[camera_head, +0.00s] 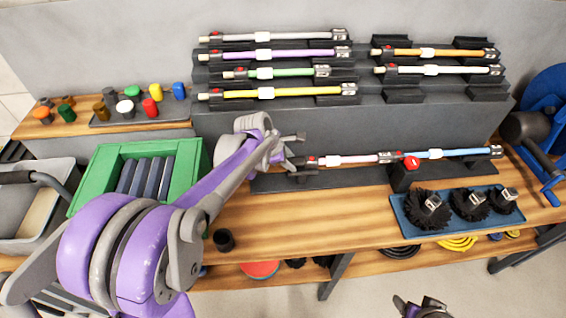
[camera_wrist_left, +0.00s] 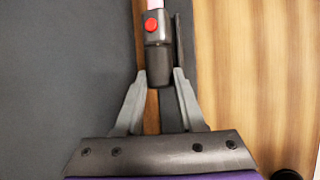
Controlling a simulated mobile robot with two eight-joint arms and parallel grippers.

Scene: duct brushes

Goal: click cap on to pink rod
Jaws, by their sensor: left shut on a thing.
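The pink rod (camera_head: 350,160) lies level in a black holder on the bench, its dark end fitting with a red button pointing left. In the left wrist view this red-button fitting (camera_wrist_left: 152,27) is at the top. My left gripper (camera_head: 298,152) is at that end. In the left wrist view its fingertips (camera_wrist_left: 160,80) are shut on a dark grey cylindrical cap (camera_wrist_left: 159,66). The cap is in line with the rod's end and appears to meet it; whether it is clicked on, I cannot tell. My right gripper (camera_head: 422,306) shows only partly at the bottom edge, empty-looking, its jaw unclear.
A blue rod (camera_head: 450,153) continues right of a red clamp (camera_head: 411,162). Several rods rest on racks behind. Coloured caps stand on the left shelf (camera_head: 80,128). A green crate (camera_head: 95,170), a small black cup (camera_head: 224,240) and a blue brush tray (camera_head: 408,226) flank clear bench wood.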

